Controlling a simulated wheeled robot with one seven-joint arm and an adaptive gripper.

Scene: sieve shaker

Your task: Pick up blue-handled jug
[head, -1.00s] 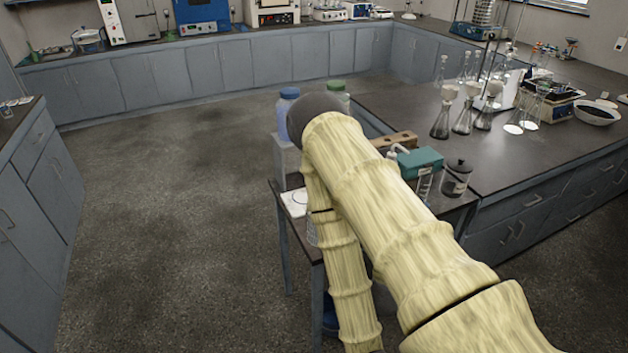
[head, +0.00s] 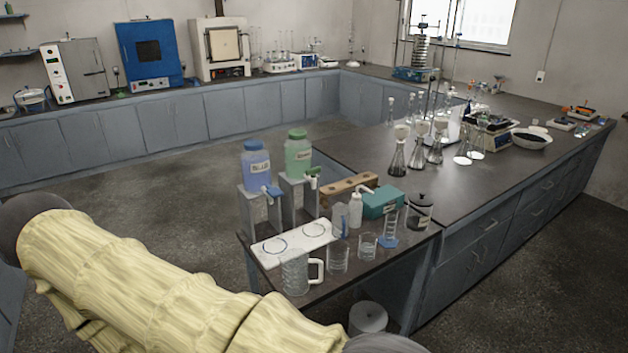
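A clear jug (head: 295,273) with a pale, whitish handle stands upright at the front left of the small side table. Part of the small table's front edge is behind my yellow-sleeved arm. My arm crosses the lower left of the head view, and my gripper is out of the picture.
A white tray (head: 265,250) with two ring marks lies behind the jug. Beakers (head: 367,246), a white squeeze bottle (head: 355,210) and a teal box (head: 382,202) stand to the right. Blue (head: 257,165) and green (head: 298,155) tapped bottles sit on stands behind.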

